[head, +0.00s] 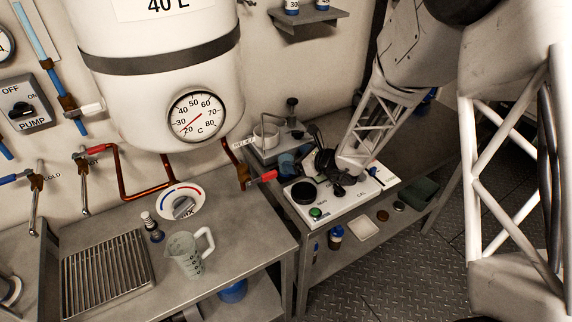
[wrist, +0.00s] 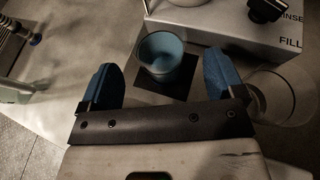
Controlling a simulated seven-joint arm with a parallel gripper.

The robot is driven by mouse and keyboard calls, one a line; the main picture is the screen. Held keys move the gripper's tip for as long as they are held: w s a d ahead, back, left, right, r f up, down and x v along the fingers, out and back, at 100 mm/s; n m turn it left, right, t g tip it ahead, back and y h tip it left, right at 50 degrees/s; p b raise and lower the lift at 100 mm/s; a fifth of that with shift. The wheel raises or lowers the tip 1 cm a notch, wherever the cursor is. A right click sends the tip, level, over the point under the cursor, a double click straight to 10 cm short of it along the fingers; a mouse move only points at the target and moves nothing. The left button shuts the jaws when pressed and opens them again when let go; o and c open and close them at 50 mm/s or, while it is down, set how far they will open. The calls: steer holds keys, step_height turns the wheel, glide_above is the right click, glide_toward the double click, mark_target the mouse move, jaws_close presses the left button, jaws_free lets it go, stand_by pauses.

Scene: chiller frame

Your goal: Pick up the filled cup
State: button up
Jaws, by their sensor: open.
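A cup (wrist: 166,52) with a blue inside stands upright on a dark square pad (wrist: 150,88) in the wrist view, in front of a pale box marked RINSE and FILL. In the head view a blue cup (head: 287,166) shows beside the rinse unit. My gripper (wrist: 160,66) is open, with one blue finger on each side of the cup in the picture and gaps on both sides. I cannot tell whether the fingers are level with the cup. In the head view my arm hides much of the gripper.
A clear empty-looking glass (wrist: 285,97) stands close by my right finger. The rinse and fill box (wrist: 225,22) stands just behind the cup. A white control panel (head: 340,195) with a black knob lies nearby. A measuring jug (head: 186,256) stands on the left bench.

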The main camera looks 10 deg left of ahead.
mark_target(286, 156)
steer(key=shift+x, duration=2.5)
steer(key=shift+r, duration=0.1)
steer(key=shift+c, duration=0.4)
steer(key=c, duration=1.1)
steer(key=shift+r, duration=0.1)
steer(key=shift+r, duration=4.95)
